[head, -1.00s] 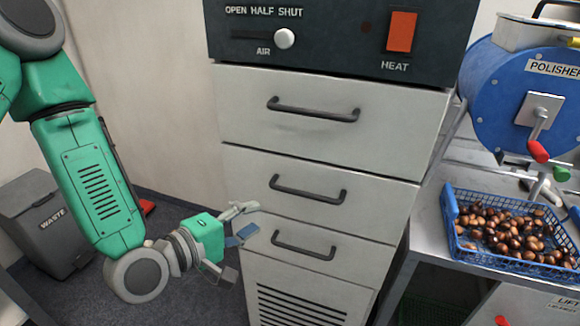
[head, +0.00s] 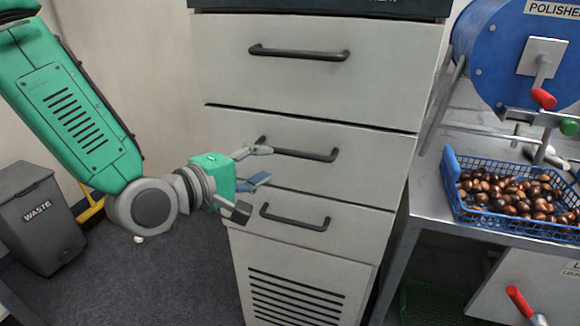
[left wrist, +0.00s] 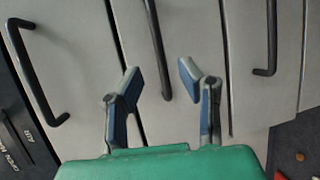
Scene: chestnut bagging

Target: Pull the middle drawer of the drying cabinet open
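The drying cabinet (head: 218,200) stands in the centre of the head view with its drawers shut. The middle drawer (head: 375,158) has a dark bar handle (head: 300,153) that is partly covered at its left end by my gripper. My left gripper (head: 264,166) is open at the left part of this handle, fingers pointing at the drawer front. In the left wrist view, the middle handle (left wrist: 155,45) runs between the spread fingertips (left wrist: 160,72), with gaps on both sides. Contact with the handle cannot be made out. My right gripper is not in view.
The top drawer handle (head: 300,53) is above and the bottom drawer handle (head: 295,218) close below. A bench with a blue basket of chestnuts (head: 452,190) and a blue polisher (head: 490,60) stands right. A grey waste bin (head: 38,235) is at left; floor before the cabinet looks clear.

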